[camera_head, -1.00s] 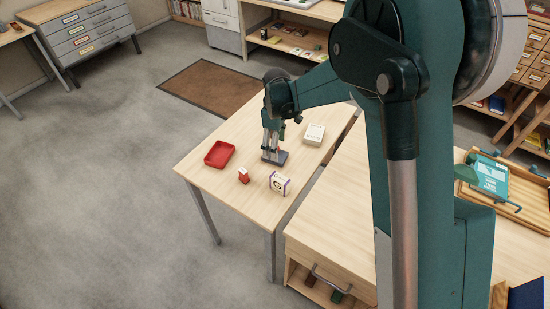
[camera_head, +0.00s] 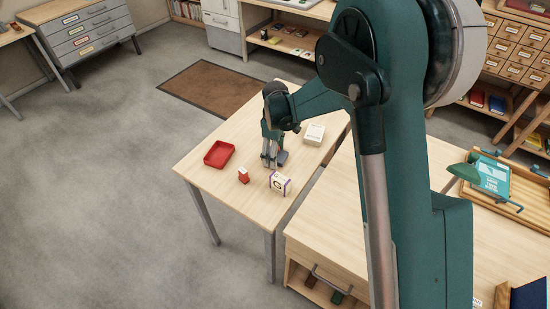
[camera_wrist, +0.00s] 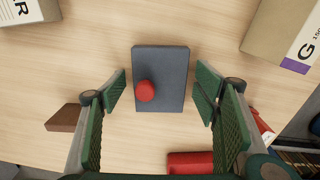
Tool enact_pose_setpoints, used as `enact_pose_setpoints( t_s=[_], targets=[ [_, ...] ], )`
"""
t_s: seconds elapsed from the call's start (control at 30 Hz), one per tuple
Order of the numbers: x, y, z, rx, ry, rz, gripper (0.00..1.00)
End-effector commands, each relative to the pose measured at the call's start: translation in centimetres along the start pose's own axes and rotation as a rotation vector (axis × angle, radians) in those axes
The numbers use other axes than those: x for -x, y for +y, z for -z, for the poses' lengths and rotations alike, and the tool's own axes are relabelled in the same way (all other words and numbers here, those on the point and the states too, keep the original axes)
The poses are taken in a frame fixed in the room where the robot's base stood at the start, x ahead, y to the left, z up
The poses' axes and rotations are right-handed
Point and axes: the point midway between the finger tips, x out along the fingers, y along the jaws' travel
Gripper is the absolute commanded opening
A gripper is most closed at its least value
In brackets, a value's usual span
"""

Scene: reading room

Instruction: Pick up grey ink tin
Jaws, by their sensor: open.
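The grey ink tin (camera_wrist: 172,92) is a flat, dark grey rectangle lying on the pale wood table. A round red knob or spot (camera_wrist: 145,91) shows on its top, left of centre. In the wrist view my gripper (camera_wrist: 160,88) is open, with its green-padded fingers on either side of the tin and gaps of table between. In the head view my gripper (camera_head: 270,162) points down over the table and partly hides the tin (camera_head: 283,157). I cannot tell the height left between fingertips and table.
In the head view, a red tray (camera_head: 218,154) and small red box (camera_head: 243,175) stand left of the gripper. A white and purple box (camera_head: 280,183) is in front, a cream box (camera_head: 314,134) behind right. A brown block (camera_wrist: 63,117) lies outside the left finger.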

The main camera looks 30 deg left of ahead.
Motion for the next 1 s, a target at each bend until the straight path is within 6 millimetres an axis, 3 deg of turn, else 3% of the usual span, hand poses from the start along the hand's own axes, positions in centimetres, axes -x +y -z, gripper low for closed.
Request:
enact_pose_setpoints(
  t_s=[0.47,0.77,1.0],
  targets=[
    [0.02,0.00,-0.01,0.000,0.000,0.000,0.61],
    [0.02,0.00,0.00,0.000,0.000,0.000,0.23],
    [0.08,-0.01,0.00,0.000,0.000,0.000,0.23]
  ],
)
